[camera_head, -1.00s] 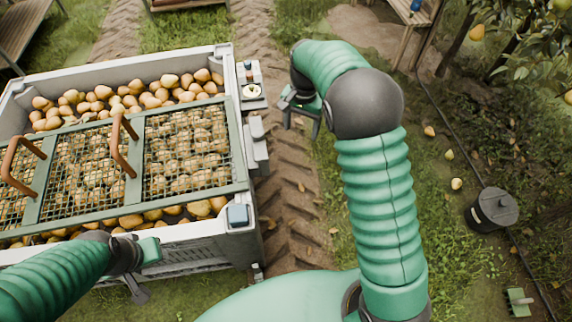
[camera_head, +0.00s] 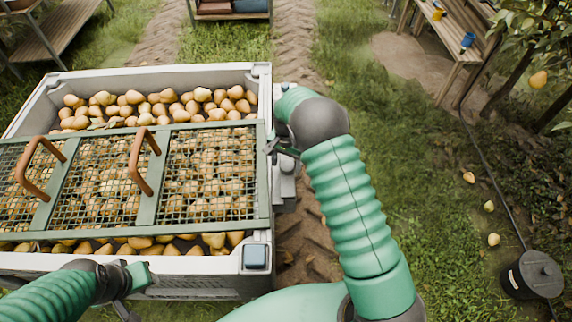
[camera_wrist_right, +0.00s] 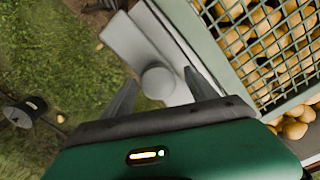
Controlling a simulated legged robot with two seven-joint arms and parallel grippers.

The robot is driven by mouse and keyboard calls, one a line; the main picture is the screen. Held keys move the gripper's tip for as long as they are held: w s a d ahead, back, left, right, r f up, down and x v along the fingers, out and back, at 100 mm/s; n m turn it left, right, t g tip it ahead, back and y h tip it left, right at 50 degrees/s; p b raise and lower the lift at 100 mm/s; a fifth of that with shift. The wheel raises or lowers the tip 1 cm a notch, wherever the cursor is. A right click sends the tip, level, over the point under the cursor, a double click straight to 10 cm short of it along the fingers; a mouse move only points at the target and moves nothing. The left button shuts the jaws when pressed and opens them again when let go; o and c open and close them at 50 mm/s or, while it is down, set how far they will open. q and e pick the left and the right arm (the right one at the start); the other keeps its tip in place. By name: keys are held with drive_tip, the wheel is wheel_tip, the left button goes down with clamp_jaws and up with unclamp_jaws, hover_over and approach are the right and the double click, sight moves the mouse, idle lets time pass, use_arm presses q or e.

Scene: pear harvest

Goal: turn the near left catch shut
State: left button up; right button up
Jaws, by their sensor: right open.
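A pear crate (camera_head: 262,92) with a grey rim stands at left under a green-framed mesh lid (camera_head: 148,205). A grey catch with a round knob (camera_wrist_right: 158,82) is on the crate's side in the right wrist view. Grey catch parts show beside the crate's right wall (camera_head: 287,185) in the head view. My right gripper (camera_head: 283,150) is open at that wall; its fingers (camera_wrist_right: 158,95) stand either side of the knob, contact unclear. A blue-grey block (camera_head: 255,257) sits on the near right corner. My left gripper (camera_head: 128,292) is at the crate's near side, its jaws unclear.
Two brown handles (camera_head: 147,160) stand up from the lid. Pears (camera_head: 190,103) fill the crate. Grass right of my right arm is open, with a dark bucket (camera_head: 533,274) and a bench (camera_head: 455,50) farther off.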

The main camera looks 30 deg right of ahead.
drive_tip(key=shift+d, duration=0.3)
drive_tip(key=shift+a, duration=0.3)
drive_tip(key=c, duration=0.8)
drive_tip(key=shift+d, duration=0.1)
clamp_jaws()
